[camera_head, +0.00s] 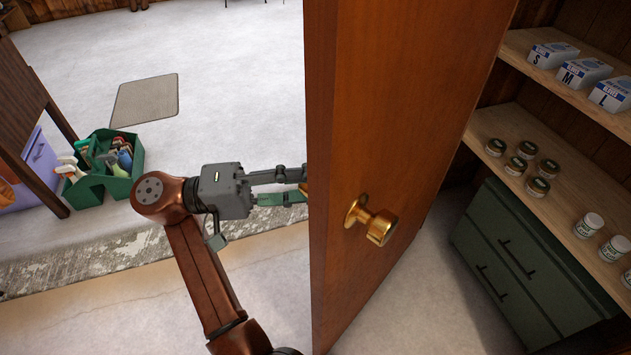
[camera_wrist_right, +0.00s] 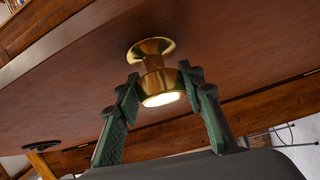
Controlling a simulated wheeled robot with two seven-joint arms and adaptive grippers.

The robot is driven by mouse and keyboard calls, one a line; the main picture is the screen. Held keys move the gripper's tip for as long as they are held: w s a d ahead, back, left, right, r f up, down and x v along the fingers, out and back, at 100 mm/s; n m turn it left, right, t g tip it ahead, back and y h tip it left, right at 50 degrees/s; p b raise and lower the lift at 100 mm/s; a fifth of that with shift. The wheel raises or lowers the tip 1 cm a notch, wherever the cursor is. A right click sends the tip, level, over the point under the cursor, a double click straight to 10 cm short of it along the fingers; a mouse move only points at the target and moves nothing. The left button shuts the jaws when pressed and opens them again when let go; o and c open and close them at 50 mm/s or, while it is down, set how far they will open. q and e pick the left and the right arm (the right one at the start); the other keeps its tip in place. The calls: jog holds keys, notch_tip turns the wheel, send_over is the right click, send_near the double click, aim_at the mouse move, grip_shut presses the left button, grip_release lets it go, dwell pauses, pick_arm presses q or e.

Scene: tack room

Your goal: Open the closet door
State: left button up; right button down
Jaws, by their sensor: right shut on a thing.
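The brown wooden closet door (camera_head: 400,110) stands open in the head view, its edge toward me, with shelves showing to its right. A brass knob (camera_head: 372,220) is on its right-hand face. My right gripper (camera_head: 300,187) reaches to the left-hand face from the left; its fingertips are partly hidden by the door's edge. In the right wrist view, the fingers of my right gripper (camera_wrist_right: 160,84) are shut on the brass outer knob (camera_wrist_right: 155,68), one on each side, against the door face (camera_wrist_right: 75,95). My left gripper is not in view.
Inside the closet are shelves (camera_head: 570,130) with boxes (camera_head: 585,70), jars (camera_head: 537,185) and a green drawer cabinet (camera_head: 515,260). A green caddy (camera_head: 105,165) with bottles and a grey mat (camera_head: 145,100) lie on the floor at left. The floor between is clear.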

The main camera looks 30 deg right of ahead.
jog(key=shift+w+f, duration=0.1)
jog(key=c, duration=1.5)
grip_release()
jog(key=shift+o, duration=1.2)
